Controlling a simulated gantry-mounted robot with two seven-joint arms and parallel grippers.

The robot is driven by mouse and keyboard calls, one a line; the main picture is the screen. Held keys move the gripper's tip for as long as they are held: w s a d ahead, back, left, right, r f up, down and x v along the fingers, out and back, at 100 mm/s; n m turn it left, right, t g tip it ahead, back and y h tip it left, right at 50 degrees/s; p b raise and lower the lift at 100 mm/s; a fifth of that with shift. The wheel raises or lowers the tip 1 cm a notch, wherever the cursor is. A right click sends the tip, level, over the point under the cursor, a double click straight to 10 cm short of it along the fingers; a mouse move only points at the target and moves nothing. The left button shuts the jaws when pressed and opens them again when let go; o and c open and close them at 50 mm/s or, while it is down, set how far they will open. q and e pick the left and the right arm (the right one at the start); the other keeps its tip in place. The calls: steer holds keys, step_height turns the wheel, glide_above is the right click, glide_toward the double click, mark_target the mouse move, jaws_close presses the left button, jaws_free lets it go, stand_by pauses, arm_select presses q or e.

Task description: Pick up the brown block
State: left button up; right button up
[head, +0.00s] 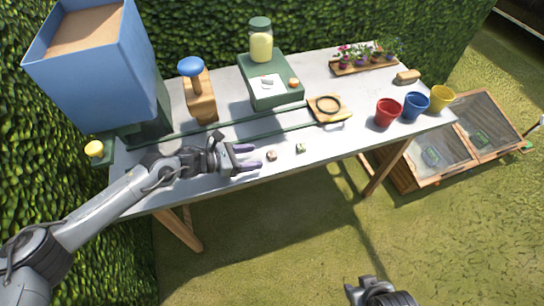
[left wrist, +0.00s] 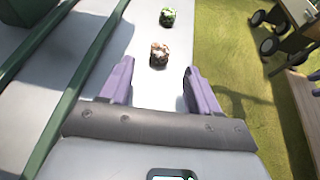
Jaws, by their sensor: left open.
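The brown block (head: 271,156) is a small brownish, mottled cube on the white table (head: 200,165) near its front edge. In the left wrist view the brown block (left wrist: 159,54) lies just beyond the fingertips, roughly between their lines. My left gripper (head: 246,158) is open and empty, its purple fingers pointing at the block from the left; the left wrist view shows both fingers (left wrist: 158,75) apart. A small green block (head: 301,147) lies to the right of the brown one, and also shows farther off in the left wrist view (left wrist: 167,17). My right gripper (head: 372,290) is at the bottom, its fingers unclear.
Green rails (head: 225,123) run along the table behind the blocks. A wooden piece with a black ring (head: 329,107) lies behind the green block. Red (head: 388,113), blue (head: 415,105) and yellow (head: 440,98) pots stand at the right. The table around the blocks is clear.

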mark_target(268, 155)
arm_select(q)
steer(key=shift+b+x, duration=0.6)
steer(key=shift+x, duration=2.45)
steer(key=c, duration=1.1)
